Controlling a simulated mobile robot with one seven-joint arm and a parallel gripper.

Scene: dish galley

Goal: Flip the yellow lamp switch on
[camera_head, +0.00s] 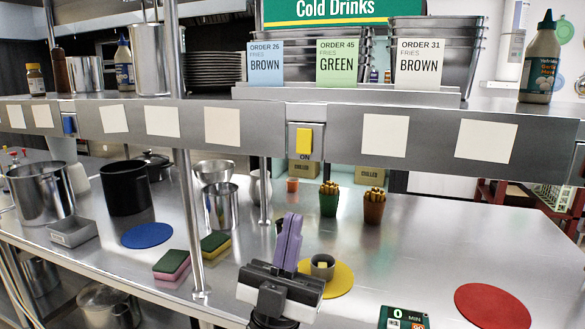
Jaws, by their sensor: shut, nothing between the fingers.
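The yellow lamp switch (304,143) is on a small grey plate on the front edge of the steel shelf, with the word ON just below it. I cannot tell clearly which way the switch is set. My gripper (292,218) points upward in front of the counter, its purple fingers shut together with nothing between them. Its tips show below the switch in the picture and apart from it. Nothing covers the switch.
A blue switch (69,124) is farther left on the same shelf edge. Order cards and metal bins stand on the shelf (385,135). A steel post (190,225) rises left of my gripper. A yellow mat (338,283) with a small metal cup (322,267) lies to its right.

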